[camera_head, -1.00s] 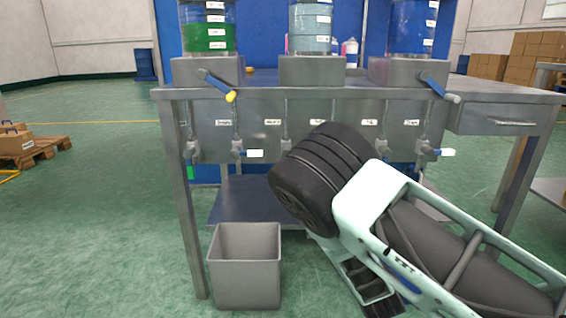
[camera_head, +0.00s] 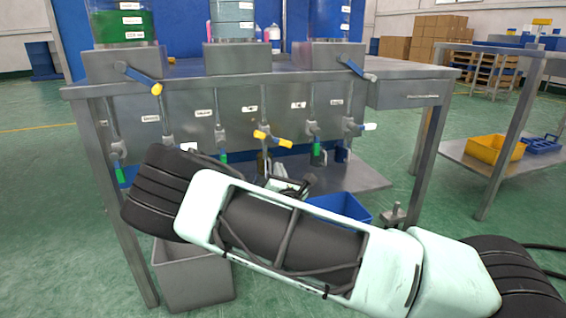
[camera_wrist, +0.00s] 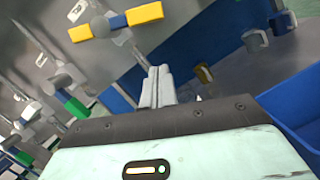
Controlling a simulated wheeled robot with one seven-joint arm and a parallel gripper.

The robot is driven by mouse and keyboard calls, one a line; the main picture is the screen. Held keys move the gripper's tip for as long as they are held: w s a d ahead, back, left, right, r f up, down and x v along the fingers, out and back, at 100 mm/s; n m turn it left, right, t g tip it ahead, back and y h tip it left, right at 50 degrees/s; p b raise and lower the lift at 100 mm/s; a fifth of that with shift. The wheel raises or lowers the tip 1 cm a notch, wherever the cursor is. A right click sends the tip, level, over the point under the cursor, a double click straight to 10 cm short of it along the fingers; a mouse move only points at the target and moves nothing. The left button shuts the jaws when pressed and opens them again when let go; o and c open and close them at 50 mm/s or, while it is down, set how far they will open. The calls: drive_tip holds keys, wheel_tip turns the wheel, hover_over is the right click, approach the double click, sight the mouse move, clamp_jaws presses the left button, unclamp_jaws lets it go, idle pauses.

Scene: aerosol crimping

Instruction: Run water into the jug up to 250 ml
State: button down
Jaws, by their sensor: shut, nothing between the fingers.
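My gripper (camera_wrist: 157,88) is shut and empty in the wrist view. In the head view it shows small (camera_head: 284,170) beyond my arm, under the row of taps. A tap with a yellow-ended handle (camera_head: 272,139) is just above it; in the wrist view this handle (camera_wrist: 115,22) lies above and left of my fingertips, apart from them. I cannot make out the jug for certain. No water stream is visible.
Tanks of green (camera_head: 124,24), pale and blue liquid (camera_head: 334,20) stand on the steel bench (camera_head: 420,72). Other taps with green (camera_head: 117,148), white and blue ends flank the gripper. A blue bin (camera_head: 340,206) and a grey bin (camera_head: 195,277) are below.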

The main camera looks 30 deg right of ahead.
sight(289, 145)
drive_tip(key=r, duration=0.1)
drive_tip(key=d+r+b, duration=0.1)
drive_tip(key=d+r, duration=0.1)
drive_tip(key=r, duration=0.1)
drive_tip(key=shift+w, duration=0.3)
drive_tip(key=shift+d, duration=0.1)
drive_tip(key=n+p, duration=0.1)
drive_tip(key=r+n+p, duration=0.1)
drive_tip(key=shift+s+d+n+y+p, duration=0.1)
drive_tip(key=shift+d+n+y+p, duration=0.2)
drive_tip(key=shift+d+y+p, duration=0.1)
drive_tip(key=shift+s+d+r+n+t+y+p, duration=0.1)
drive_tip(key=shift+d+r+n+t+y+p, duration=0.1)
drive_tip(key=shift+n+p, duration=0.35)
drive_tip(key=shift+d+r+n+t+y+p, duration=0.15)
drive_tip(key=shift+r+n+y+p, duration=0.1)
drive_tip(key=shift+n, duration=0.6)
drive_tip(key=shift+s+d+r+n+t+y+p, duration=0.1)
drive_tip(key=shift+r+n+t+y+p, duration=0.1)
drive_tip(key=shift+n+p, duration=0.35)
drive_tip(key=shift+f+b, duration=0.15)
drive_tip(key=shift+b, duration=0.15)
